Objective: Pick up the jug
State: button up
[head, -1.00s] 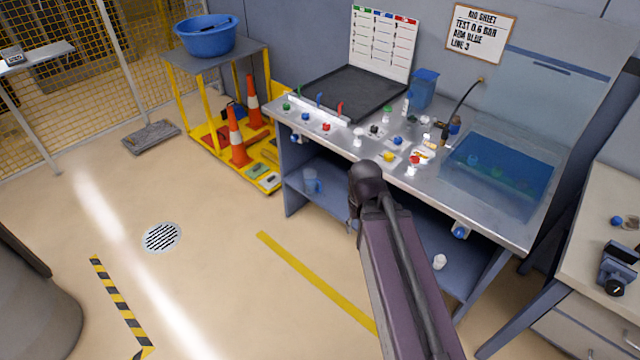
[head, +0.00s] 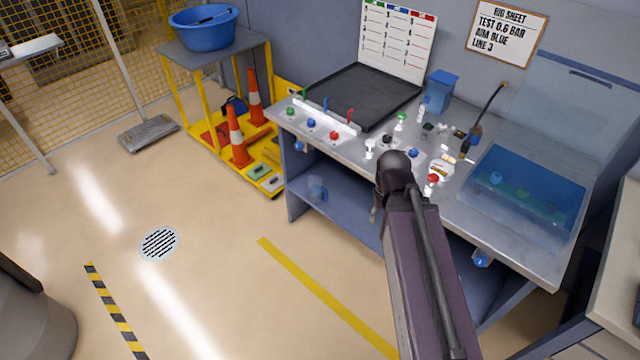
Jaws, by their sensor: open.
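A translucent bluish vessel, which looks like the jug (head: 317,190), stands on the lower shelf of the steel workbench, near its left end. It is small and pale in the head view, so its handle and contents cannot be made out. My arm reaches up from the bottom of the picture to the bench's front, right of the jug. My gripper's jaws do not show; they are hidden beyond the end of the arm. The arm's visible end is clear of the jug in the picture.
The workbench top (head: 480,215) overhangs the lower shelf (head: 345,218). The bench carries a water tank (head: 530,200), a black tray (head: 360,95) and small fittings. Left stands a yellow cart (head: 203,140) with orange cones. The floor before the shelf is clear.

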aim_at(315, 183)
jog(key=u, duration=0.05)
jog(key=i, duration=1.1)
jog(key=u, duration=0.85)
jog(key=k, duration=0.15)
jog(key=z, duration=3.2)
